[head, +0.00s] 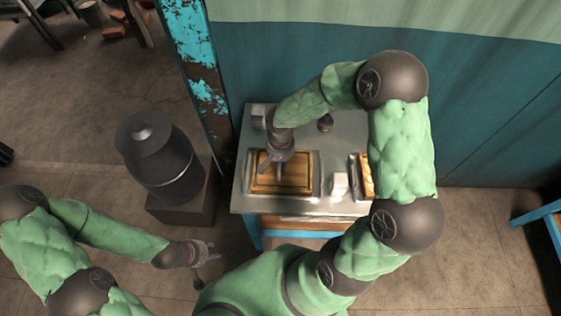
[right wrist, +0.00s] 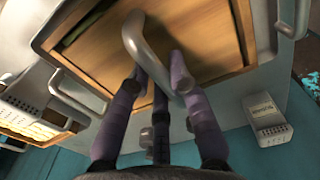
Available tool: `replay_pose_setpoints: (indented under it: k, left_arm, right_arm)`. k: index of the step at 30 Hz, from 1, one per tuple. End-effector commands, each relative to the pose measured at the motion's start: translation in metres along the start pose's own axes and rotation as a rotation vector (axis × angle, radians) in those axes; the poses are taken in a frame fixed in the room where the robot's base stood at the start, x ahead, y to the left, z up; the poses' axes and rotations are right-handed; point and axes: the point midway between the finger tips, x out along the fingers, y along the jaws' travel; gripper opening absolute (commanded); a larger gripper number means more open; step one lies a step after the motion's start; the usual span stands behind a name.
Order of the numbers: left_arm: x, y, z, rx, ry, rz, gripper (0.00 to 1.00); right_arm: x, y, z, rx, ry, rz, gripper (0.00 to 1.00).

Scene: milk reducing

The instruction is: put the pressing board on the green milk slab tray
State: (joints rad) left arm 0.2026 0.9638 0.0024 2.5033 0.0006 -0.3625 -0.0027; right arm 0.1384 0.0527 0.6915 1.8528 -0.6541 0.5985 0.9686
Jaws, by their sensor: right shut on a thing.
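The pressing board (head: 293,183) is a brown wooden board with a grey loop handle. In the right wrist view the board (right wrist: 185,35) fills the upper middle. It is over or within a metal tray (head: 318,181) on the table's left; I cannot tell if it touches. A narrow green strip (right wrist: 85,27), likely the milk slab, shows between board and tray rim. My right gripper (head: 273,166) is shut on the board's handle (right wrist: 145,45). My left gripper (head: 210,250) is open and empty, off the table to the lower left.
The metal table (head: 342,127) also bears a second tray with slatted tan contents (head: 366,175), a white block (head: 340,184) and a labelled white box (right wrist: 268,120). A dark canister (head: 160,155) stands left of the table. A teal wall (head: 480,110) is behind.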

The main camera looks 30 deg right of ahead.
Motion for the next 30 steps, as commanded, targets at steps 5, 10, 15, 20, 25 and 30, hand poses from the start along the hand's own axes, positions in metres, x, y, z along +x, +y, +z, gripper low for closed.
replay_pose_setpoints:
  k: [5, 10, 15, 20, 25, 30]
  left_arm:
    - [0.0014, -0.0005, -0.0001, 0.0, 0.0, 0.0, 0.4]
    - [0.0013, -0.0005, -0.0001, 0.0, 0.0, 0.0, 0.4]
    - [0.0013, -0.0005, -0.0001, 0.0, 0.0, 0.0, 0.4]
    - [0.0013, -0.0005, -0.0001, 0.0, 0.0, 0.0, 0.4]
    - [0.0014, -0.0005, -0.0001, 0.0, 0.0, 0.0, 0.4]
    - [0.0011, -0.0004, -0.0001, 0.0, 0.0, 0.0, 0.4]
  right_arm:
    - [0.0005, -0.0002, -0.0005, 0.0, 0.001, 0.0, 0.0]
    - [0.0004, -0.0002, -0.0004, 0.0, 0.001, 0.0, 0.48]
    - [0.0006, -0.0001, -0.0003, 0.0, 0.001, 0.0, 0.48]
    - [0.001, 0.0, 0.0002, 0.0, 0.0, 0.0, 0.71]
    - [0.001, 0.0, 0.0001, 0.0, 0.0, 0.0, 0.71]
    - [0.0005, 0.0, 0.0, 0.0, 0.0, 0.0, 0.71]
